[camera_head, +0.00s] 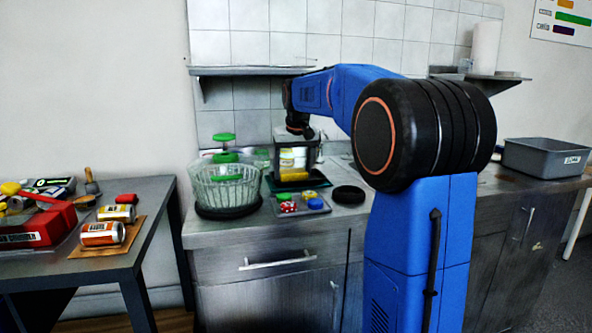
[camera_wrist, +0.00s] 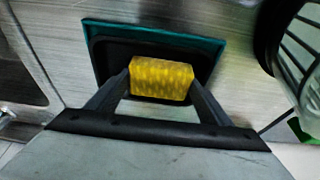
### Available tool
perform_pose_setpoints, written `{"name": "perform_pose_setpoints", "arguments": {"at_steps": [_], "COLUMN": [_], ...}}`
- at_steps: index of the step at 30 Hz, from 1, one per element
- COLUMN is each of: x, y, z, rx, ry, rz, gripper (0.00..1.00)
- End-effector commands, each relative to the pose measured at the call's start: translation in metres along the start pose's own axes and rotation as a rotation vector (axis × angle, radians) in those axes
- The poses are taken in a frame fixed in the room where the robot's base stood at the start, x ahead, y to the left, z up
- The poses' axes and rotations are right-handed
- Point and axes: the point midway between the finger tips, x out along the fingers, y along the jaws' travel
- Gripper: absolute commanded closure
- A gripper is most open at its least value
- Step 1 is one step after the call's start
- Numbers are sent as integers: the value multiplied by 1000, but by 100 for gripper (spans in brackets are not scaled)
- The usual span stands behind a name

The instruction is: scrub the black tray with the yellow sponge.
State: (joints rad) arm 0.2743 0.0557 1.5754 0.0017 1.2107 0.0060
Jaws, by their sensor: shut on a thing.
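The yellow sponge (camera_wrist: 161,80) is held between the two fingers of my gripper (camera_wrist: 162,88), which is shut on it. The black tray (camera_wrist: 107,65) lies under the sponge on the metal counter, with a teal edge around it. In the head view the tray (camera_head: 319,182) shows on the counter in front of the tiled wall, with the sponge (camera_head: 294,176) at it. The sponge appears low over the tray's middle; I cannot tell whether it touches the surface. Part of the tray is hidden by the sponge and fingers.
A clear ribbed bowl (camera_head: 226,186) stands close left of the tray. A grey bin (camera_head: 545,158) is at the right. A side table (camera_head: 150,212) holds cans and a red box.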

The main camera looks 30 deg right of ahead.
Motion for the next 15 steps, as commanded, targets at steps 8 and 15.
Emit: {"name": "perform_pose_setpoints", "arguments": {"at_steps": [8,15], "x": [1,-7], "y": [-2,-2], "z": [0,-3], "rx": [0,0], "ry": [-2,-1], "rz": [-1,-1], "gripper": [45,45]}}
